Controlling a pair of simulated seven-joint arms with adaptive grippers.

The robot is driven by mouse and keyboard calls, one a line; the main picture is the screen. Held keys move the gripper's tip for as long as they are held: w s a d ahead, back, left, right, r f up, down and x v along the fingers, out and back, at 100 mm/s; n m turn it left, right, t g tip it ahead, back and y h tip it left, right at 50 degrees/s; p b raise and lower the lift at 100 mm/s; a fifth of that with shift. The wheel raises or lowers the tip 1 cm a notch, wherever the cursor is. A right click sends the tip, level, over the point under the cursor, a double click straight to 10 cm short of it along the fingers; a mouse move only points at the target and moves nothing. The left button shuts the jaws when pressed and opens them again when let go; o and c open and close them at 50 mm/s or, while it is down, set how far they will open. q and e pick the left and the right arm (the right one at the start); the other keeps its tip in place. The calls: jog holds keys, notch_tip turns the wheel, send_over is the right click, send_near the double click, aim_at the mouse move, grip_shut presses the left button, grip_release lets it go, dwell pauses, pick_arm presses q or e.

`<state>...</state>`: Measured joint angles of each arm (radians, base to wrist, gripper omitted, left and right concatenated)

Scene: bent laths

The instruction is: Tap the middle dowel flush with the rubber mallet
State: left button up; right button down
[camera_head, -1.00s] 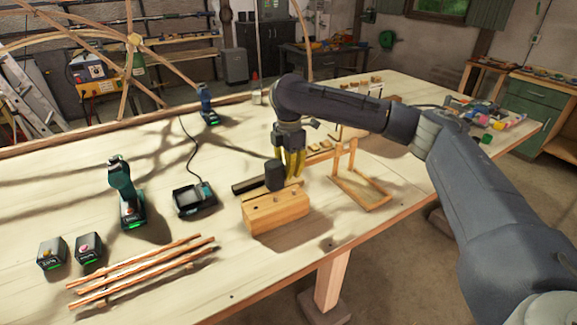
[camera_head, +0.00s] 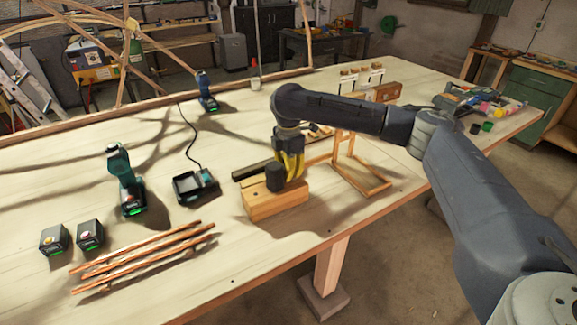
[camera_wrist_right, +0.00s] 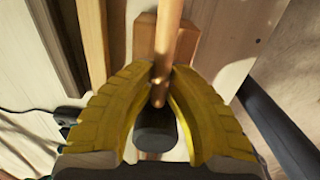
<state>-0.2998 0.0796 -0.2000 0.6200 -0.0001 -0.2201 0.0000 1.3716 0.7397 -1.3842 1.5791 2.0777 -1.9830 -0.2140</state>
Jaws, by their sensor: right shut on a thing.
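The wooden block (camera_head: 277,204) sits near the front edge of the workbench. My right gripper (camera_head: 291,167), with yellow fingers, is shut on the handle of the rubber mallet (camera_head: 275,177). The mallet's black head is over the top of the block, and I cannot tell if it touches. The middle dowel is hidden behind the head. In the right wrist view, the pale round handle (camera_wrist_right: 167,48) runs between the yellow fingers (camera_wrist_right: 160,92), and the dark head (camera_wrist_right: 157,130) lies below them. My left gripper is not in view.
A wooden frame (camera_head: 373,186) stands right of the block. A dark bar (camera_head: 252,171) lies behind it. A charger (camera_head: 195,188), a drill (camera_head: 127,185), two batteries (camera_head: 90,235) and several thin laths (camera_head: 140,262) are to the left. Bare bench lies between laths and block.

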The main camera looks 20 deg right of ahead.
jog(key=shift+r, duration=2.7)
jog(key=shift+r, duration=0.1)
jog(key=shift+r, duration=1.95)
jog(key=shift+d, duration=0.1)
